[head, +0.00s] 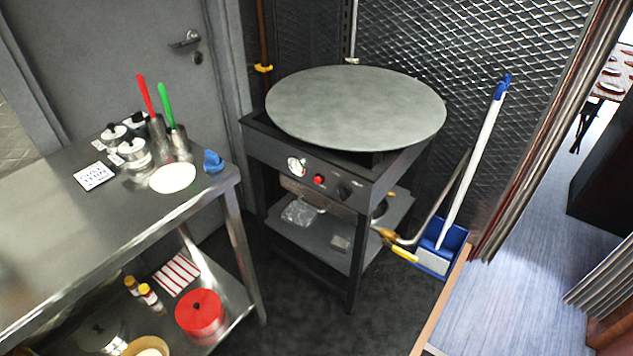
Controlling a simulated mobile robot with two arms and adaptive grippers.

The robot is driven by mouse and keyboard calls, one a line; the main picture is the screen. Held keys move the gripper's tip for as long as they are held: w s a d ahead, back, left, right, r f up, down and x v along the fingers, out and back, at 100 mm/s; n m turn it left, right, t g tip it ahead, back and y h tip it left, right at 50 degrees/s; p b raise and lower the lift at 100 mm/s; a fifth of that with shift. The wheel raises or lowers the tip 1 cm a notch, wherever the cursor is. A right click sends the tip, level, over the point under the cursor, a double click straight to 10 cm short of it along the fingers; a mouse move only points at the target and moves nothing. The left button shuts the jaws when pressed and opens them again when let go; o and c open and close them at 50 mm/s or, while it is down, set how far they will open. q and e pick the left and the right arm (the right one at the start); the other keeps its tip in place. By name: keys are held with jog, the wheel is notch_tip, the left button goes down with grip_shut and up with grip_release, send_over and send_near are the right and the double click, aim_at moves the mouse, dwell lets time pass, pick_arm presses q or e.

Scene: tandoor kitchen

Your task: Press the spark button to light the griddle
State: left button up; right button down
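The griddle (355,108) is a round grey plate on a dark metal stand. Its front panel (270,162) carries a red button (319,180), a black knob (345,190) to the right of it, and a white round emblem or dial (296,166) to the left. The red button looks like the spark button; the small labels are too small to read. No flame shows under the plate. Neither of my grippers is in the head view.
A steel table (60,235) on the left holds metal pots, red- and green-handled tools and a blue item. A blue dustpan (440,262) with a white-handled broom stands right of the stand. A gas pipe with a yellow handle (404,254) runs beside it. Dark floor lies in front.

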pick_arm(q)
grip_shut()
jog(key=shift+s+a, duration=0.1)
dwell(0.9)
